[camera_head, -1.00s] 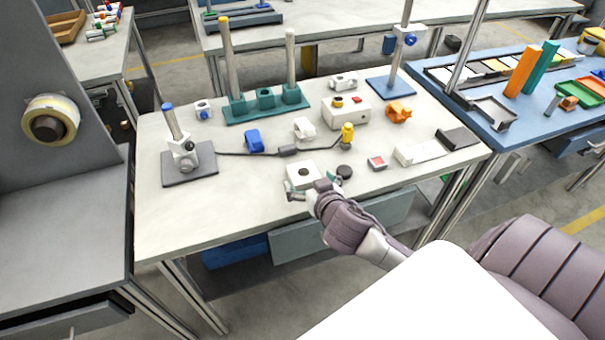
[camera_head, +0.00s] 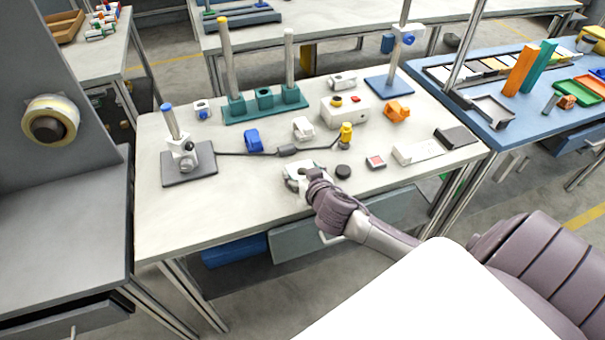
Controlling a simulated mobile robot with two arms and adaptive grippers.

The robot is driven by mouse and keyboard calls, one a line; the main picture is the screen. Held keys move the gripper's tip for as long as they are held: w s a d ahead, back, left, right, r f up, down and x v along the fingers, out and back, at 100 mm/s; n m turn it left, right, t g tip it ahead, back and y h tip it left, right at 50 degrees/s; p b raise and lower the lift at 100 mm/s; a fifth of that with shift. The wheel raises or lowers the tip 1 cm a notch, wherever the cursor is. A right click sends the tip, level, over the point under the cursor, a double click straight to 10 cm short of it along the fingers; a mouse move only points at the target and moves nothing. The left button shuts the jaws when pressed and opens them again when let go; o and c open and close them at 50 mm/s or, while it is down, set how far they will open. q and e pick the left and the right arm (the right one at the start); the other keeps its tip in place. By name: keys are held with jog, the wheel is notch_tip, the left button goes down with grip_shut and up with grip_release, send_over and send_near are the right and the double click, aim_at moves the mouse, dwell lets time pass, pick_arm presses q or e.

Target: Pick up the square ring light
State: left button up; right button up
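The square ring light, a small white square block (camera_head: 293,168), lies near the front middle of the pale workbench (camera_head: 230,215). Its dark round centre is now mostly covered. My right gripper (camera_head: 305,181) is at the block, over its front and right parts, and hides much of it. The fingertips are small and partly hidden, so I cannot tell whether they are closed on it. The block appears to be still at bench height. My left gripper is not in view.
A black round puck (camera_head: 343,171) lies just right of the gripper, with a red-topped square piece (camera_head: 375,162) beyond. A dark cable with an inline box (camera_head: 288,151) runs behind. A blue clamp (camera_head: 253,141) and white clamp (camera_head: 303,128) stand farther back. The front-left bench is clear.

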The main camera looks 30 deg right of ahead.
jog(key=c, duration=0.4)
jog(key=shift+r, duration=0.1)
